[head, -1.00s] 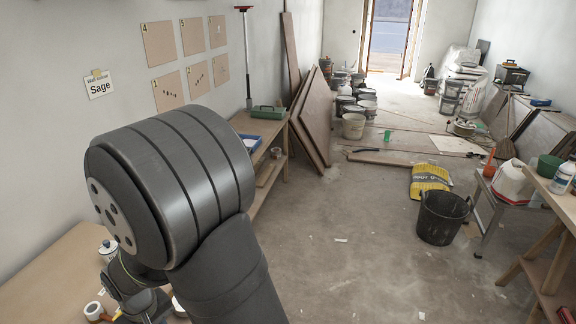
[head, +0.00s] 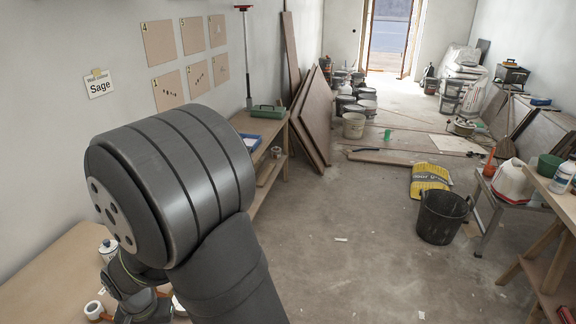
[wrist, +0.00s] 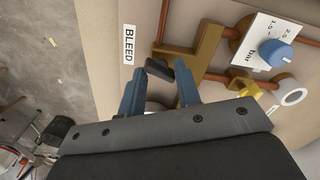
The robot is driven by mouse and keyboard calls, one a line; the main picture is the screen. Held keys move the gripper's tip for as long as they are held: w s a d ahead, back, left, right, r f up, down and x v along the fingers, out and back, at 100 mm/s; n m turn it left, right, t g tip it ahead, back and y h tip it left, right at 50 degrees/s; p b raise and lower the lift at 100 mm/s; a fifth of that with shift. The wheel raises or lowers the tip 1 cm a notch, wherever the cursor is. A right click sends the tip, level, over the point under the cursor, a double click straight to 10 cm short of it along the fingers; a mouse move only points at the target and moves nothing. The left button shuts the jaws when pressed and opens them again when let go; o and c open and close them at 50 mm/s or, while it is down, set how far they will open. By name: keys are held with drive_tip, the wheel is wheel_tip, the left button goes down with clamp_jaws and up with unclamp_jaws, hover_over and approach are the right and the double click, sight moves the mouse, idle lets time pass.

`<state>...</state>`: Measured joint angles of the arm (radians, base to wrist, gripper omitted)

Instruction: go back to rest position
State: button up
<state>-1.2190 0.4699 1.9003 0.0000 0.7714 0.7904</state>
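In the wrist view, my gripper (wrist: 160,70) has its two blue-grey fingers apart. A dark bar (wrist: 160,69) shows between and just beyond the fingertips; I cannot tell whether they touch it. A beige panel (wrist: 105,40) lies in front of the gripper, with a BLEED label (wrist: 129,44) left of the fingers. A blue knob (wrist: 275,52) on a white dial plate marked "bar" is at the right. In the head view, my arm hides much of the bench, and I cannot make out the fingertips.
Copper pipe (wrist: 245,33) and a brass-coloured bracket (wrist: 192,55) stand close to the right finger. A yellow part (wrist: 249,90) is farther right. In the head view, a white pot (head: 108,250) stands on the wooden bench (head: 50,262), left of my arm. A black bucket (head: 442,216) stands on the floor.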

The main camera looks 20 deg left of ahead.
drive_tip(key=shift+m, duration=0.5)
idle(0.4)
drive_tip(key=w+a+r+n+g+h, duration=0.1)
drive_tip(key=w+a+r+n+h, duration=0.15)
drive_tip(key=r+n, duration=0.4)
drive_tip(key=w+a+r+n+g+h, duration=0.1)
drive_tip(key=a+r+n+h, duration=0.2)
drive_tip(key=r, duration=0.6)
drive_tip(key=shift+y, duration=0.75)
drive_tip(key=x, duration=1.6)
drive_tip(key=shift+s+a+f, duration=0.2)
drive_tip(key=shift+s+f, duration=0.05)
drive_tip(key=shift+f, duration=0.1)
clamp_jaws()
